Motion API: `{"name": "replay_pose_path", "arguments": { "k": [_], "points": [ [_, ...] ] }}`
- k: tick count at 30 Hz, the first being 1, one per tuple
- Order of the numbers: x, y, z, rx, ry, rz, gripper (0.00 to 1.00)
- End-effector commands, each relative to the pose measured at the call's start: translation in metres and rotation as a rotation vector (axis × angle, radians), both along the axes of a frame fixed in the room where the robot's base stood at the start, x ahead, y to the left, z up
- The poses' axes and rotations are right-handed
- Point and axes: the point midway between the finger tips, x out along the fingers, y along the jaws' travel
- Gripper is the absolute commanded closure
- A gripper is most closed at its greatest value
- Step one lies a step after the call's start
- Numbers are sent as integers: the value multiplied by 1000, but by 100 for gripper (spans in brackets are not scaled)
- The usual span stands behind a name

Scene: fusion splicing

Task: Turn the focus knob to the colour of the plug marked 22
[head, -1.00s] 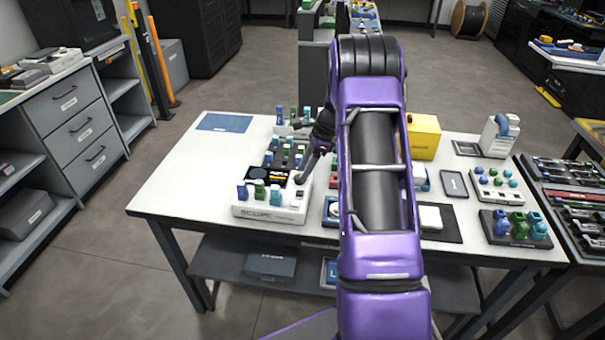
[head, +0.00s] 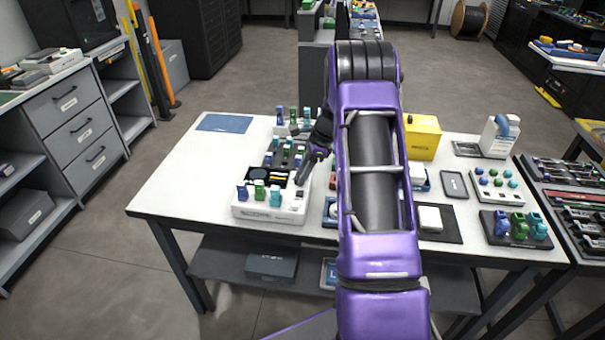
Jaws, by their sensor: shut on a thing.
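The white device marked SCOPE (head: 268,217) stands at the table's front left, with a small dark screen (head: 266,174) showing yellowish marks. Blue (head: 242,191), green (head: 260,194) and teal (head: 275,196) plugs stand along its front. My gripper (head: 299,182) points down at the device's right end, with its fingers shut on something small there. It sits where a focus knob could be, but the fingers hide it and I cannot see its colour or setting. No plug number is legible, so I cannot tell which plug is 22.
Behind the scope are racks of blue and green plugs (head: 283,152). A blue mat (head: 224,122) lies at the back left. The table's left part is clear.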

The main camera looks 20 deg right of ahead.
Motion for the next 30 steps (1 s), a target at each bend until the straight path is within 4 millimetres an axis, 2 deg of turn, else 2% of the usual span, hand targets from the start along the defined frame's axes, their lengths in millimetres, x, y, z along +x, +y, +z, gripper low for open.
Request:
{"name": "replay_pose_path", "arguments": {
  "k": [11, 30],
  "points": [
    [2, -1, 1, -1, 0, 137, 100],
    [7, 0, 0, -1, -2, 726, 100]
  ]
}}
